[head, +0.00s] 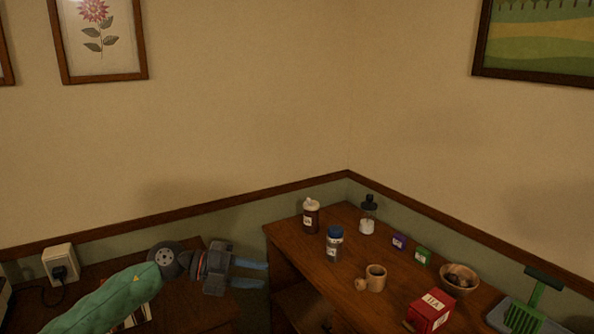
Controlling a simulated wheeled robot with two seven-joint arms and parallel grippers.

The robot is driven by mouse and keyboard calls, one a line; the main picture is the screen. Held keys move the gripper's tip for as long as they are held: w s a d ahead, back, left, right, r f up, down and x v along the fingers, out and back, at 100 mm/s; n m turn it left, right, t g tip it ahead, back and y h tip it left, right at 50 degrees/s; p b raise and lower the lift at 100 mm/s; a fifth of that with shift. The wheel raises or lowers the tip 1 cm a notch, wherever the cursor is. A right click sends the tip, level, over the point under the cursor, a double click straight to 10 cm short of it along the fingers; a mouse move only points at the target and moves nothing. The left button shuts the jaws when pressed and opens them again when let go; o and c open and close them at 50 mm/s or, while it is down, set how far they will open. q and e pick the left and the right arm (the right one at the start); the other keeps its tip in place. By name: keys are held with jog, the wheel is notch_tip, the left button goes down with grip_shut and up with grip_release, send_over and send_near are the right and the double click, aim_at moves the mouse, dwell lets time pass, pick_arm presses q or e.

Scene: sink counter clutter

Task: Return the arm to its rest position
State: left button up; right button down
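My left arm, in a green sleeve, comes in from the lower left of the head view. Its gripper (264,274) points right, just left of the wooden counter (290,238). The two bluish fingers are apart with a gap between them, and nothing shows in the gap. The gripper touches none of the items on the counter. My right gripper is not in view.
A wall outlet (60,264) is left.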

pick_arm(q)
jog(key=s+d+r+n+t+h, duration=0.1)
jog(key=d+r+n+t+h, duration=0.2)
jog(key=n+t+h, duration=0.15)
jog(key=s+a+f+n+t+y, duration=0.45)
jog(key=a+f+n+y, duration=0.25)
jog(key=f+n+y, duration=0.45)
jog(key=s+a+f+n+t+y, duration=0.3)
jog(key=a+f+n+t+y, duration=0.4)
jog(key=n, duration=0.7)
jog(key=s+f+n+g+y, duration=0.1)
jog(key=s+f+g, duration=0.7)
jog(key=s, duration=0.4)
jog(key=s+f+n+g, duration=0.1)
jog(key=s+f+g, duration=0.4)
jog(key=s+f, duration=0.65)
jog(key=s+d+f+g, duration=0.1)
jog(key=d+f, duration=0.1)
jog(key=f, duration=0.9)
jog(key=s+d+f+g, duration=0.1)
jog(key=s+d+f, duration=0.1)
jog(key=f, duration=1)
jog(key=shift+d+f+g, duration=0.2)
jog(key=shift+d+g, duration=0.1)
jog(key=shift+d, duration=0.1)
